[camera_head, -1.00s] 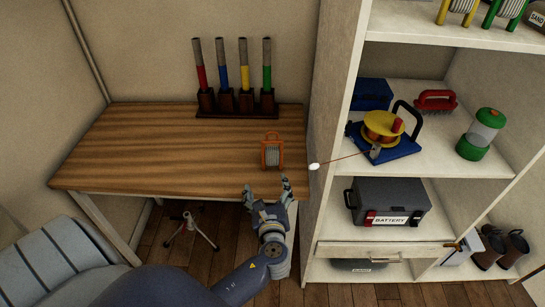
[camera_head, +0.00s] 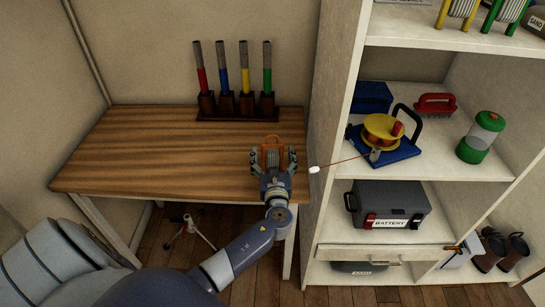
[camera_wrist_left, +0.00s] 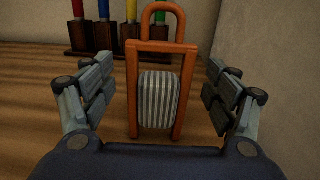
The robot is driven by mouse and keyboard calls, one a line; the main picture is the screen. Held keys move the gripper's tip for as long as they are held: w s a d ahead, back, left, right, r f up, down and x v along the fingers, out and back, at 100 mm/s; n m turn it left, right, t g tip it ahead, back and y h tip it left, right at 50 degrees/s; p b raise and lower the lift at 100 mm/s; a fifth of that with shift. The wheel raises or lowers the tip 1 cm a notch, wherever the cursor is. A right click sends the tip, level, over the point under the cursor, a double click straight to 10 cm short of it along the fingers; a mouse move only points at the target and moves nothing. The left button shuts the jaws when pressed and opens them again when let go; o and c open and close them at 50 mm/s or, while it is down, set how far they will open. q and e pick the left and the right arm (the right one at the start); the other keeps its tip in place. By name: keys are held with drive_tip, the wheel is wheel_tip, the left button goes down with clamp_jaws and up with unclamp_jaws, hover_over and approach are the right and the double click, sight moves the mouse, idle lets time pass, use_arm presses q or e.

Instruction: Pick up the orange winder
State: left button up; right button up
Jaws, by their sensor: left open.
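The orange winder (camera_head: 271,142) stands upright on the wooden table near its right end. It is an orange frame with a loop handle on top and a grey-white striped spool of line inside. In the left wrist view the winder (camera_wrist_left: 184,92) stands between my open fingers, with a gap on each side. My left gripper (camera_head: 272,160) is open at the winder's near side and hides its lower part in the head view. The gripper's fingers also show at both sides of the left wrist view (camera_wrist_left: 158,98). My right gripper is not in view.
A dark rack (camera_head: 236,112) with red, blue, yellow and green handled sticks stands at the table's back. The white shelf unit's side panel (camera_head: 328,130) rises close to the right. A white bobble (camera_head: 314,169) hangs on a line from the yellow reel (camera_head: 383,130). The table's left half is clear.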

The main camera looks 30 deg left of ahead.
use_arm(q)
drive_tip(key=shift+x, duration=0.95)
drive_tip(key=c, duration=1.2)
